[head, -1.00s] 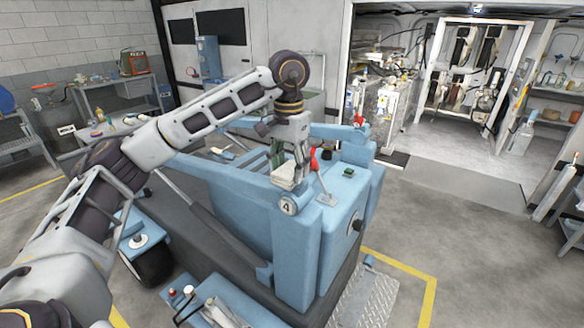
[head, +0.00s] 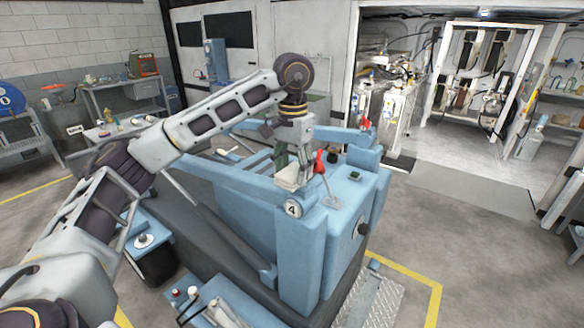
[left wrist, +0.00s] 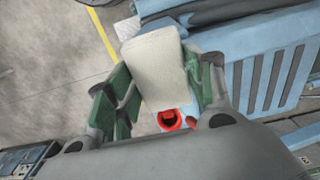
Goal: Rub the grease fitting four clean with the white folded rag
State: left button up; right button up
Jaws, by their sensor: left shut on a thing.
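My left gripper (head: 288,160) is shut on the white folded rag (head: 288,179), low over the front corner of the blue machine (head: 305,250). The rag hangs just above the round plate marked 4 (head: 293,209). In the left wrist view the rag (left wrist: 155,65) sits between the green finger pads of the gripper (left wrist: 163,85). I cannot make out grease fitting four itself; the rag and gripper may hide it. Whether the rag touches the machine is unclear. My right gripper is not in view.
A red-handled lever (head: 319,166) stands close to the right of the gripper, and a red part (left wrist: 169,119) shows below the rag in the left wrist view. A second red handle (head: 365,124) is farther back. Open floor (head: 480,245) lies to the right.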

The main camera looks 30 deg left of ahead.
pick_arm(q)
jog(key=shift+d+f, duration=0.2)
jog(key=shift+s+d+r, duration=0.1)
jog(key=shift+s+d, duration=0.05)
jog(key=shift+d, duration=0.7)
jog(key=shift+a+r, duration=0.1)
jog(key=shift+w+a+r, duration=0.1)
jog(key=shift+w+a, duration=0.05)
jog(key=shift+a, duration=0.4)
jog(key=shift+w+a, duration=0.1)
jog(key=shift+a, duration=0.45)
jog(key=shift+d, duration=0.3)
jog(key=shift+s+d, duration=0.2)
jog(key=shift+d, duration=0.65)
